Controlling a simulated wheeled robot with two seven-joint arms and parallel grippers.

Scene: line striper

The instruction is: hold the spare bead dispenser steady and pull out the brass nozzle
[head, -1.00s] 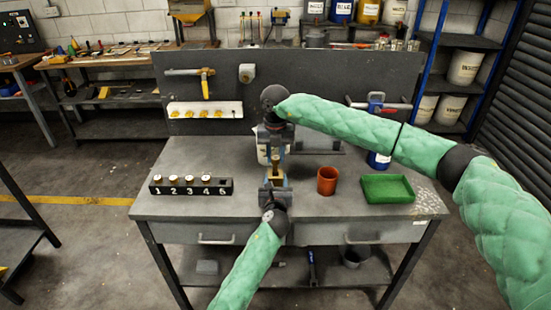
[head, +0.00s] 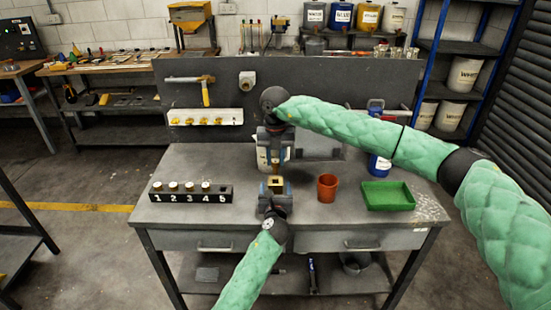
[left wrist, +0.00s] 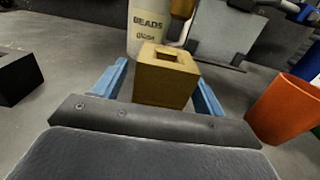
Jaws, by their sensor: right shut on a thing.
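A brass-coloured block with a square hole in its top, apparently the dispenser (head: 276,184), is upright between the blue fingers of my left gripper (head: 275,190). In the left wrist view the block (left wrist: 162,82) has a narrow gap to the left finger, so this gripper (left wrist: 165,85) looks open around it. My right gripper (head: 275,152) is above, pointing down and shut on the brass nozzle (head: 276,162). The nozzle's lower part (left wrist: 182,8) shows at the top of the left wrist view, apart from the block. Its upper part is hidden by the fingers.
A white beads bottle (left wrist: 158,28) stands behind the block. An orange-red cup (head: 327,187) and a green tray (head: 388,196) are to the right, with a blue bottle (head: 379,163) behind. A black numbered rack (head: 190,194) is to the left. Bare worktop lies between.

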